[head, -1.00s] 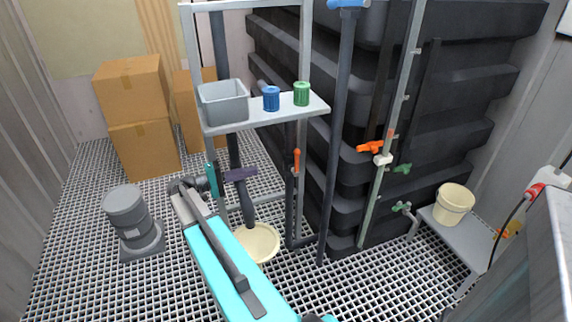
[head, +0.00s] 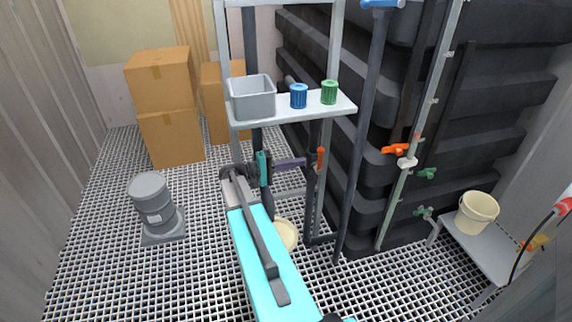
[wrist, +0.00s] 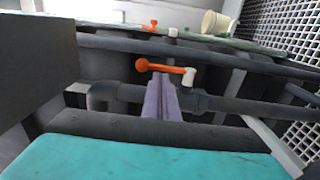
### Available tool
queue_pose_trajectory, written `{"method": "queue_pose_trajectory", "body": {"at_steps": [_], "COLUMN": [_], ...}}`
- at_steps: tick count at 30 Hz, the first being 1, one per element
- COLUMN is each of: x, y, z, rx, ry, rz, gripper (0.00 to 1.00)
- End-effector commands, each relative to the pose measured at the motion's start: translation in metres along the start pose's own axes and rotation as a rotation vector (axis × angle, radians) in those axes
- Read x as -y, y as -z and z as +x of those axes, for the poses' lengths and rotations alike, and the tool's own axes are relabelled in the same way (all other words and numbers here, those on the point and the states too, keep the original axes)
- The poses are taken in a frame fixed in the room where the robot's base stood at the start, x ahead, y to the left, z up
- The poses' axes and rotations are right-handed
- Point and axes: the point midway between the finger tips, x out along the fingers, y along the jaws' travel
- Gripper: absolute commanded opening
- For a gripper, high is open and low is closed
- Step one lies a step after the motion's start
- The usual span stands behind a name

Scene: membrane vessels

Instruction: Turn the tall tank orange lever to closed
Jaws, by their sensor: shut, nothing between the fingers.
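One orange lever (head: 321,158) stands roughly upright on a dark pipe beside the shelf frame. In the wrist view this lever (wrist: 165,68) lies across the picture, with a round knob at left and a white hub at right. A second orange lever (head: 396,149) with a white fitting is on the upright pale pipe in front of the black ribbed tank (head: 470,100); it shows small at the top of the wrist view (wrist: 150,27). My gripper (head: 303,161) has its purple fingers shut and empty. The fingertips (wrist: 160,80) are close to the nearer lever; contact cannot be told.
The shelf (head: 290,112) with a grey bin, a blue can and a green can is above my gripper. A dark upright pipe (head: 364,140) stands right of the nearer lever. A cream bowl (head: 287,234) is below. Open grating floor lies at left, around a grey drum (head: 152,198).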

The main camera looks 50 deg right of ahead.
Motion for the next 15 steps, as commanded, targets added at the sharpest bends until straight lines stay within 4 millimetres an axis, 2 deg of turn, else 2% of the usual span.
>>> {"method": "queue_pose_trajectory", "body": {"at_steps": [6, 15], "x": [-0.001, 0.0], "y": [-0.001, 0.0], "z": [0.03, 0.047], "rx": [0.002, 0.001], "ry": [0.0, -0.001], "rz": [0.0, 0.0], "gripper": [0.0, 0.0]}}
